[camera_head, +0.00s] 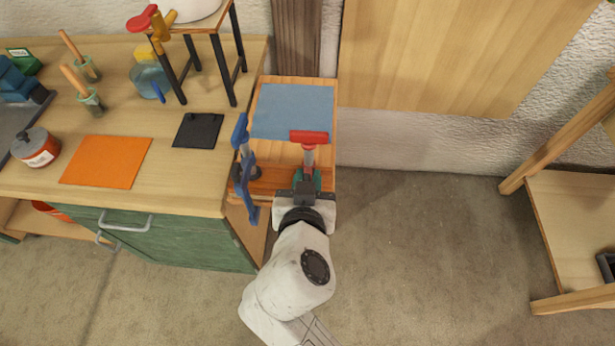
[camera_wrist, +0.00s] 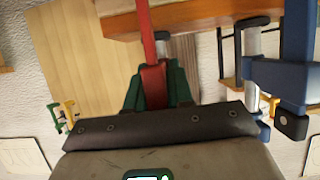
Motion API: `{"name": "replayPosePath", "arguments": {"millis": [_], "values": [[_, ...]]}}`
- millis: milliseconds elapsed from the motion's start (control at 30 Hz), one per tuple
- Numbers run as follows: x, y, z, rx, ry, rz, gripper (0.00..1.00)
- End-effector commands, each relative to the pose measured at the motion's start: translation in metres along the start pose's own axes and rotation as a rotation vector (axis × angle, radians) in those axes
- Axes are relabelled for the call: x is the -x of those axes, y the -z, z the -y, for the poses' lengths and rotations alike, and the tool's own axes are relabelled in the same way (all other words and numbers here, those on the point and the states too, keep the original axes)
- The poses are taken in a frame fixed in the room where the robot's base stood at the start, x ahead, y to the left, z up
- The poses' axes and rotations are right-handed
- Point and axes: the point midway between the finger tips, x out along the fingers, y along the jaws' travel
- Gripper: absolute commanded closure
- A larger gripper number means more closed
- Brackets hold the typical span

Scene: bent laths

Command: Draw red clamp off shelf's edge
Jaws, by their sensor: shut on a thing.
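The red clamp (camera_head: 309,137) stands at the front edge of the wooden shelf (camera_head: 325,110), its red bar on top in the head view. In the wrist view the red clamp (camera_wrist: 151,75) runs up between my green fingertips, close to the shelf's edge (camera_wrist: 190,22). My gripper (camera_head: 306,178) is shut on it.
A blue mat (camera_head: 290,108) lies on the shelf. The workbench (camera_head: 120,205) at left carries an orange mat (camera_head: 106,160), a black pad (camera_head: 198,130), a red-and-grey can (camera_head: 36,150) and a stool with more clamps (camera_head: 150,22). Open floor (camera_head: 420,250) lies to the right.

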Motion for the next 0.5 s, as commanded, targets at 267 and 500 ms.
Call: {"name": "replayPosePath", "arguments": {"millis": [267, 500], "values": [[0.012, -0.004, 0.001, 0.000, 0.002, -0.002, 1.00], [0.021, -0.009, 0.000, -0.001, 0.001, -0.001, 1.00]]}}
